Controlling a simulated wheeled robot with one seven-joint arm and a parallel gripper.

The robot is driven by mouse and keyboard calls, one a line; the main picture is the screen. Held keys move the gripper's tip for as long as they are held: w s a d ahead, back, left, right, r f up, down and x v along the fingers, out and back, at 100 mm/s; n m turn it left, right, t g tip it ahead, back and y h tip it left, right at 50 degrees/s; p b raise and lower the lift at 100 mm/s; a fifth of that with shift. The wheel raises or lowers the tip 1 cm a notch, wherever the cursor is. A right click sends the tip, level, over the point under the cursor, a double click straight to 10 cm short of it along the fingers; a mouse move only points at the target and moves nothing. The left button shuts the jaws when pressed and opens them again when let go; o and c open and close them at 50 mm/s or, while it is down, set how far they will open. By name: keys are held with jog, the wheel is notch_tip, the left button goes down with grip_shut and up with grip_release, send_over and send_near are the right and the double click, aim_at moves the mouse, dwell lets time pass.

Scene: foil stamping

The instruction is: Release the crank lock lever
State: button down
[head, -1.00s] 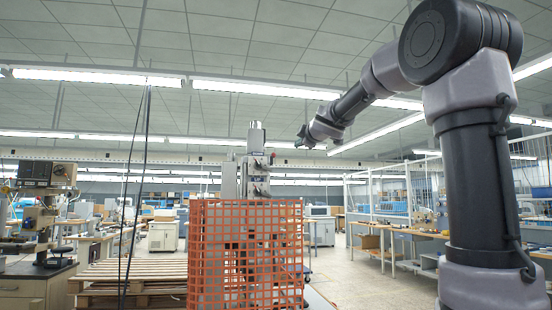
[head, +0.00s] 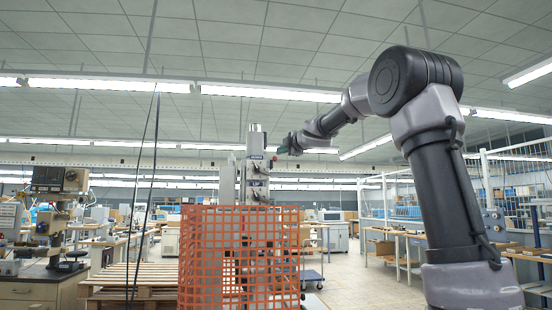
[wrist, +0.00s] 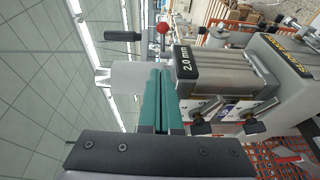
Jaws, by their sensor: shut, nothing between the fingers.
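The stamping machine (head: 256,165) stands upright behind an orange mesh guard. My gripper (head: 287,148) is just right of the machine's top in the head view. In the wrist view my gripper's green fingers (wrist: 162,100) are together, with nothing between them. Beyond the fingertips is a red ball knob (wrist: 162,28) on a thin stem; a small red spot also shows at the machine top in the head view (head: 274,158). A black handle (wrist: 123,36) lies left of the knob. I cannot tell for certain which is the crank lock lever. The fingers appear apart from both.
The grey block marked "2.0 mm" (wrist: 198,64), with black knobs below it, lies close to the right of my fingers. The orange mesh guard (head: 190,255) encloses the machine's front. Wooden pallets (head: 130,281) are at left; open floor (head: 345,270) is at right.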

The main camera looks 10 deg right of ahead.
jog(key=w, duration=1)
jog(key=shift+a+f, duration=0.2)
jog(key=shift+w+d, duration=0.1)
jog(key=shift+w+d+n+y, duration=0.15)
jog(key=shift+n+y, duration=0.15)
jog(key=shift+y, duration=0.2)
